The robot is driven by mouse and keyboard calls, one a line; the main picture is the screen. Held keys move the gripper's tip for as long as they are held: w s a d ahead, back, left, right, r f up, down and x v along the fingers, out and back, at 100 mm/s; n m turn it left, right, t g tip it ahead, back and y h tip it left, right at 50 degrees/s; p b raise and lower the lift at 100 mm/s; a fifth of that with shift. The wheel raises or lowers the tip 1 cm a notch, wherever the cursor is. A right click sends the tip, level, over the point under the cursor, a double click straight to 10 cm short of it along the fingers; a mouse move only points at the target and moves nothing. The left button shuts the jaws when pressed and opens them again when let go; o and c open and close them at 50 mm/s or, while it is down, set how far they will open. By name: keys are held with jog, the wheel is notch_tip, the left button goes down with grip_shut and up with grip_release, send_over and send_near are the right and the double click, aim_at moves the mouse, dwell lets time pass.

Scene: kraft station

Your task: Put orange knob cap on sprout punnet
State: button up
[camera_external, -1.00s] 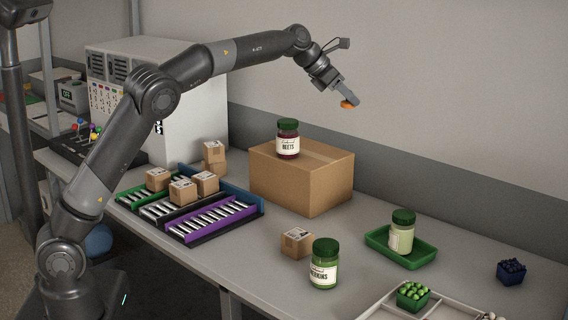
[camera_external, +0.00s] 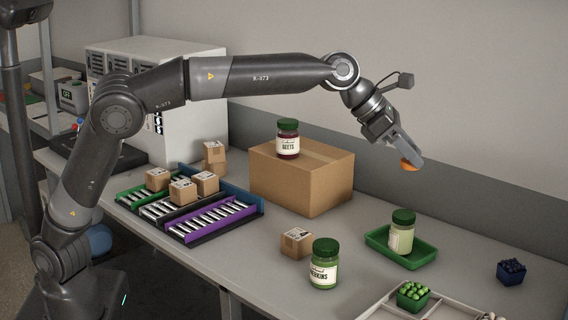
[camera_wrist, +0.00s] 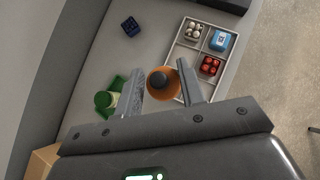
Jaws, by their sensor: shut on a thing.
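The orange knob cap (camera_external: 409,165) is held between the fingertips of my gripper (camera_external: 407,154), high above the bench's right half. In the wrist view the cap (camera_wrist: 172,88) is an orange disc with a dark round knob, between the two fingers of my gripper (camera_wrist: 163,76). The sprout punnet (camera_external: 413,296), a small green tub of green balls, sits in a pale divided tray (camera_external: 380,307) at the bench's front right. The cap is well above and apart from it. In the wrist view I cannot make out the sprout punnet; the cap covers part of the tray.
A jar stands in a green tray (camera_external: 376,244) below my gripper. A blue punnet (camera_external: 511,272) is at right. A gherkins jar (camera_external: 324,264) and small carton (camera_external: 297,242) stand near the front. A beets jar (camera_external: 288,140) tops a large cardboard box (camera_external: 300,183).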

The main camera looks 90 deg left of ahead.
jog(key=s+d, duration=0.2)
jog(key=d, duration=0.8)
send_near(422, 283)
jog(key=w, duration=0.3)
jog(key=shift+w+d+r+m+h, duration=0.25)
jog(key=shift+d+m+h, duration=0.05)
jog(key=shift+d+m, duration=0.1)
jog(key=shift+f, duration=1.95)
jog(key=shift+f, duration=0.1)
jog(key=o, duration=1)
jog(key=shift+o, duration=0.2)
